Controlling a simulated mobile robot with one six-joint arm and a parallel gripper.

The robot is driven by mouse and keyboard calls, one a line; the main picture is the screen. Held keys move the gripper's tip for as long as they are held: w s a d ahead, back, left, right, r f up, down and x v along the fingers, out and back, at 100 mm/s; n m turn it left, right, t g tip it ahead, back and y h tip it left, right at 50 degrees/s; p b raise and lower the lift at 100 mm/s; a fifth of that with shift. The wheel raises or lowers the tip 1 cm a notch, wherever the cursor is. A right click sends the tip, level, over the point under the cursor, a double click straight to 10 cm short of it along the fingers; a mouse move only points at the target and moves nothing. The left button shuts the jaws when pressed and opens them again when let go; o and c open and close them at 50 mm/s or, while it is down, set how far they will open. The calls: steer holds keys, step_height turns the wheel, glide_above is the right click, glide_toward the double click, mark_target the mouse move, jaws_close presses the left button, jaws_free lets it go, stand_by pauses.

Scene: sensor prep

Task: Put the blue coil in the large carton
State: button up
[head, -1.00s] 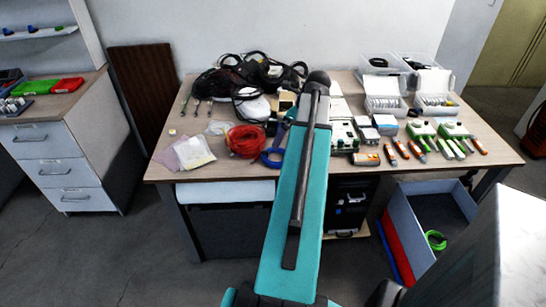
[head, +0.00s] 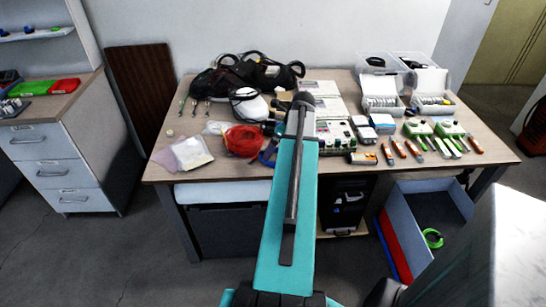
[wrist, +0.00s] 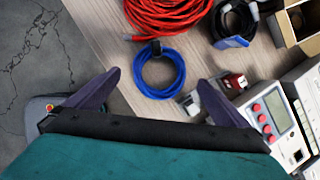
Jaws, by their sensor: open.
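The blue coil (wrist: 176,89) lies on the table between my two fingers in the wrist view, with a dark tie at its top. In the head view the blue coil (head: 266,158) shows only in part, beside my arm. My gripper (wrist: 158,80) is open and empty, over the table's front edge; my arm hides it in the head view.
A red cable coil (wrist: 165,18) lies just beyond the blue coil, and a device with red buttons (wrist: 271,115) is right of my right finger. Black cables, boxes and several handheld meters crowd the table (head: 230,174). A red panel (head: 393,249) leans beside the carton.

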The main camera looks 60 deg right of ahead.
steer(key=shift+w+f, duration=0.1)
steer(key=shift+f, duration=0.15)
steer(key=shift+p+x, duration=0.65)
steer(key=shift+x, duration=1.85)
steer(key=shift+d, duration=0.1)
steer(key=c, duration=1.1)
steer(key=shift+r, duration=0.15)
